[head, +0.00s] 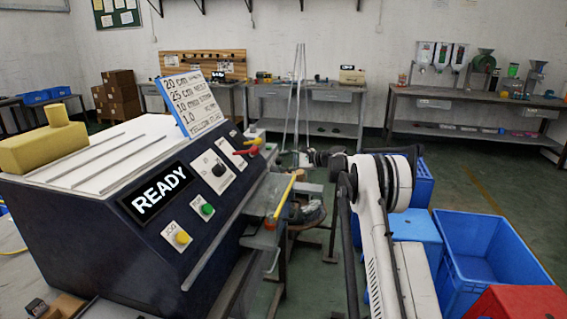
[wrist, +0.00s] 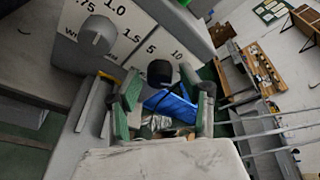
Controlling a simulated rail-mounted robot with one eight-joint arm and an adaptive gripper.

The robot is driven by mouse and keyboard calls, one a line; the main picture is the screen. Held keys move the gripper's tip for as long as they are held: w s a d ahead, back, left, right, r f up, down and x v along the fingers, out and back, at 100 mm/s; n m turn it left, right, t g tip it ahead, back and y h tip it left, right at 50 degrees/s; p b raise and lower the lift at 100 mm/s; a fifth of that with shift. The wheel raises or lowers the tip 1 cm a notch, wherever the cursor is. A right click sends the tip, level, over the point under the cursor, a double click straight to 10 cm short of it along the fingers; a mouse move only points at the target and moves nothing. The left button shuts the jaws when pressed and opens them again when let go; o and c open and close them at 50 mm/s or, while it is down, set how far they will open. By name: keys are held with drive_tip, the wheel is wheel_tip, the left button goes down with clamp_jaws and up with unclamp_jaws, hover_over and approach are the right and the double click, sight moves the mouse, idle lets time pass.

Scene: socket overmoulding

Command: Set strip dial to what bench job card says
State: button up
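The bench job card (head: 190,103) stands tilted on the machine in the head view; its handwriting appears to read 20 cm, 25 cm, 10 mm strip, 1.0 and yellow flag, with some words unclear. A grey knob (wrist: 97,36) sits by the lower numbers. A black knob (wrist: 160,72) sits by the 5 and 10; its pointer setting cannot be read. My gripper (wrist: 160,88) is open, its green-padded fingers on either side of the black knob, with no clear contact.
The machine panel shows a READY display (head: 158,193), a green button (head: 207,209), a yellow button (head: 182,237) and a dark knob (head: 218,170). A yellow lever (head: 285,197) juts out near my arm. Blue bins (head: 485,245) stand at the right.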

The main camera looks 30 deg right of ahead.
clamp_jaws()
drive_tip(key=shift+n, duration=0.3)
drive_tip(key=n+t+b, duration=0.1)
drive_tip(key=n, duration=0.2)
drive_tip(key=n+t+b, duration=0.1)
drive_tip(key=n, duration=0.2)
drive_tip(key=n+t+b, duration=0.1)
drive_tip(key=n, duration=0.2)
drive_tip(key=shift+s+f, duration=0.1)
drive_tip(key=shift+f, duration=0.2)
drive_tip(key=shift+n+t, duration=0.3)
drive_tip(key=shift+n, duration=0.1)
drive_tip(key=shift+o, duration=1)
unclamp_jaws()
